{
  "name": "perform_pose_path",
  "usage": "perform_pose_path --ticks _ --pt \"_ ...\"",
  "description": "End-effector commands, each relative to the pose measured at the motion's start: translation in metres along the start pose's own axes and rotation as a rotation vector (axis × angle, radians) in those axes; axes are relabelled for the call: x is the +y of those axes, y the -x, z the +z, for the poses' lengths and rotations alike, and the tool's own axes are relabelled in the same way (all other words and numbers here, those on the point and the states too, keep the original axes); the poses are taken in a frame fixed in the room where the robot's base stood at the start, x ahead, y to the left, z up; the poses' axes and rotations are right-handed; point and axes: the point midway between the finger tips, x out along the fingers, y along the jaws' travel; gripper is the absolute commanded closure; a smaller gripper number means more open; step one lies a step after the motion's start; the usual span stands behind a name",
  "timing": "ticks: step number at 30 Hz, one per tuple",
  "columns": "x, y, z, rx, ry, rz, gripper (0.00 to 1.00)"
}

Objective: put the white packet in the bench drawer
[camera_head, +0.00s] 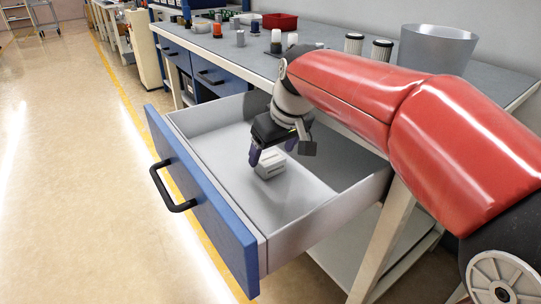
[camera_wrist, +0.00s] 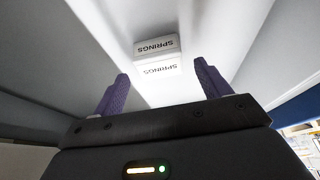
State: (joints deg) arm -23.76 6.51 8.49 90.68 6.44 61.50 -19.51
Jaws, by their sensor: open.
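The bench drawer (camera_head: 325,212) is pulled open, with a blue front and a black handle. The white packet (camera_head: 269,164) lies on the drawer floor. In the wrist view the white packet (camera_wrist: 157,48) shows the word SPRINGS, and a second SPRINGS label shows just below it, perhaps a reflection or another face. My gripper (camera_head: 270,156) is inside the drawer, close to the packet. In the wrist view its two purple fingers (camera_wrist: 160,84) are spread wide with nothing between them, and the packet lies beyond the fingertips.
The bench top (camera_head: 340,67) above holds a red tray (camera_head: 280,21), a grey bin (camera_head: 437,48), dark-striped white cylinders (camera_head: 382,50) and several small parts. The drawer walls surround my gripper. Open floor (camera_head: 70,180) lies left of the drawer.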

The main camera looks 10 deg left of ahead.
Motion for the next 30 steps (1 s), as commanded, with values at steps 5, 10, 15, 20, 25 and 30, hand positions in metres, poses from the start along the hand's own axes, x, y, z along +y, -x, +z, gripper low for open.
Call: perform_pose_path --ticks 5,10,15,20,25,30 --pt "0.001 0.044 -0.001 0.005 0.000 0.003 0.24" --pt "0.001 0.072 -0.001 0.003 0.000 0.002 0.24" --pt "0.000 0.085 0.000 0.001 0.000 0.001 0.24" --pt "0.000 0.087 0.000 0.000 0.000 0.000 0.24" --pt "0.000 0.087 0.000 0.000 0.000 0.000 0.24" --pt "0.000 0.087 0.000 0.001 0.000 0.000 0.24"
